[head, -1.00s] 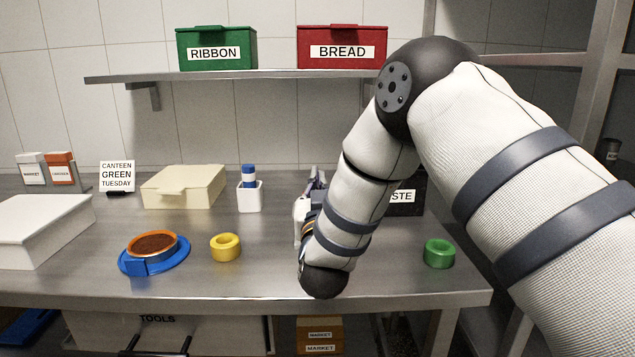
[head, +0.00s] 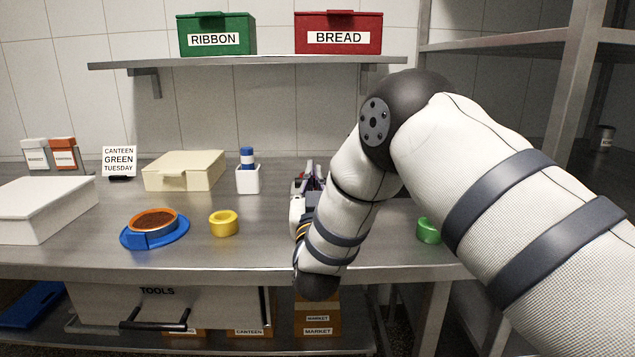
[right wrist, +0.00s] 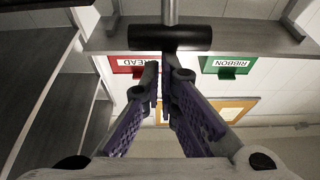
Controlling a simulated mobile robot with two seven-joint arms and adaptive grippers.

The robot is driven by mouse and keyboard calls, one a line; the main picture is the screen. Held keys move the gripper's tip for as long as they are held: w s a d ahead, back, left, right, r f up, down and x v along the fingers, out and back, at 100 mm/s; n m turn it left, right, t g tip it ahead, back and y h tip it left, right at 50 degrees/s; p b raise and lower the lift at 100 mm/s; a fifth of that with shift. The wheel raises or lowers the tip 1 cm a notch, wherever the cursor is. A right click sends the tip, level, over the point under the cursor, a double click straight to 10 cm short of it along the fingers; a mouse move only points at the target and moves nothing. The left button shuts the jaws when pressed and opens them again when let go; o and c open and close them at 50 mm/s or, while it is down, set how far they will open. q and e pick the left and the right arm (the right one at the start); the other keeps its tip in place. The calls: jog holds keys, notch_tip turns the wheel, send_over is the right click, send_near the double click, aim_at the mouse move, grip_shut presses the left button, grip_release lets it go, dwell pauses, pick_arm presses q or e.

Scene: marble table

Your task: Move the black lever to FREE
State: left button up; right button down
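A black bar (right wrist: 170,38) on a grey metal rod shows at the top of the right wrist view, and it looks like the black lever's handle. My right gripper (right wrist: 160,70) has its purple fingers close together, with their tips right by the bar. I cannot tell whether they touch it or press on anything. In the head view my right gripper (head: 312,175) is mostly behind my own forearm, and the lever cannot be made out there. No FREE marking is readable. My left gripper is not in view.
A shelf (head: 270,62) above carries green and red boxes. The table's front middle is clear.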

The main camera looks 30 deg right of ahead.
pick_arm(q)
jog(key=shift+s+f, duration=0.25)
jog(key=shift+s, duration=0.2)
pick_arm(e)
jog(key=shift+a+f, duration=0.1)
jog(key=shift+f, duration=0.4)
